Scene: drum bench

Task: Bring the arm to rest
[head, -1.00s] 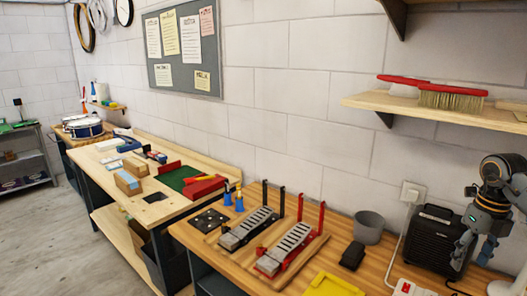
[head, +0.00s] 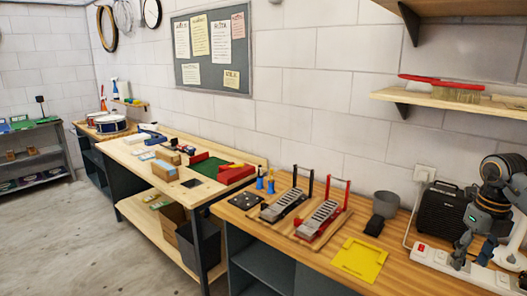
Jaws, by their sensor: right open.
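My right gripper (head: 466,247) shows at the right edge of the head view, at the end of my right arm (head: 492,195). It is open, with nothing seen between its fingers. It is over the right end of the near wooden bench, in front of a black speaker-like box and above a white power strip (head: 462,268). Whether it touches anything there I cannot tell. My left gripper is not in the view.
The near bench (head: 305,254) holds two drum pedals (head: 287,206), a yellow plate (head: 360,259), a grey cup (head: 386,204) and the black box (head: 440,210). A shelf (head: 440,105) with a red-handled brush juts from the wall above. Open floor (head: 70,240) lies at left.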

